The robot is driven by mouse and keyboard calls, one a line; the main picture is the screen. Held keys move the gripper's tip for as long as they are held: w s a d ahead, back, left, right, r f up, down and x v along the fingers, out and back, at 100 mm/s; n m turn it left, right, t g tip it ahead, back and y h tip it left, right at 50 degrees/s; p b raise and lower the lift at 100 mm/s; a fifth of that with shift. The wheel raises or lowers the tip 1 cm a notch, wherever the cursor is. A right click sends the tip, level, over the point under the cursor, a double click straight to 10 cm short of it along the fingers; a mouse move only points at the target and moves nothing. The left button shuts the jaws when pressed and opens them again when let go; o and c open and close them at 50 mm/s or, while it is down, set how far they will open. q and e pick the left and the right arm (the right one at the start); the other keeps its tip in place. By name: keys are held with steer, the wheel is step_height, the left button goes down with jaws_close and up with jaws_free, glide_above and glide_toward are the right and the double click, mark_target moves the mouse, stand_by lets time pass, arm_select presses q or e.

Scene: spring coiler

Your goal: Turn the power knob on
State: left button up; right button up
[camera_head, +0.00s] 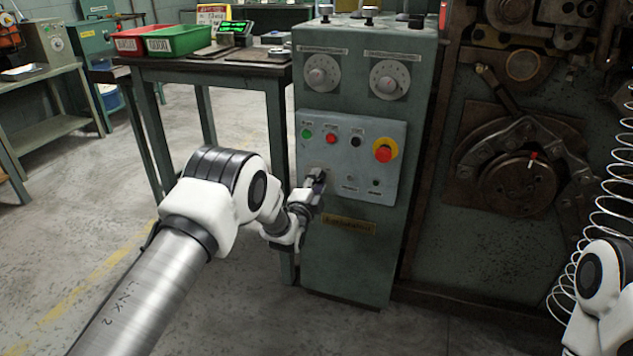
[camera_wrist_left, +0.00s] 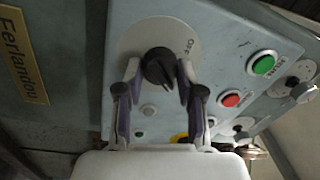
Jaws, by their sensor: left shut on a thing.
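The power knob (camera_wrist_left: 158,66) is black and sits on a round pale plate with the word OFF at its edge, in the left wrist view. My left gripper (camera_wrist_left: 160,74) has a finger on each side of it and is shut on it. Which way the knob points is hard to tell. In the head view my left gripper (camera_head: 316,183) is at the lower left of the grey-blue control panel (camera_head: 345,180) and hides the knob. My right gripper is out of view; only part of my right arm shows at the lower right.
The panel carries a green button (camera_head: 306,134), a red button (camera_head: 331,139) and a red emergency stop (camera_head: 383,151) on a yellow ring. Two dials (camera_head: 320,73) sit above. A table (camera_head: 262,70) with bins stands behind left. A wire coil (camera_head: 603,200) hangs at right.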

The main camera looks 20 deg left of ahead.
arm_select(q)
steer(key=shift+m, duration=0.6)
steer(key=o, duration=1.1)
steer(key=shift+o, duration=0.2)
steer(key=s, duration=1.2)
steer(key=shift+a+f, duration=0.2)
steer(key=shift+f, duration=0.25)
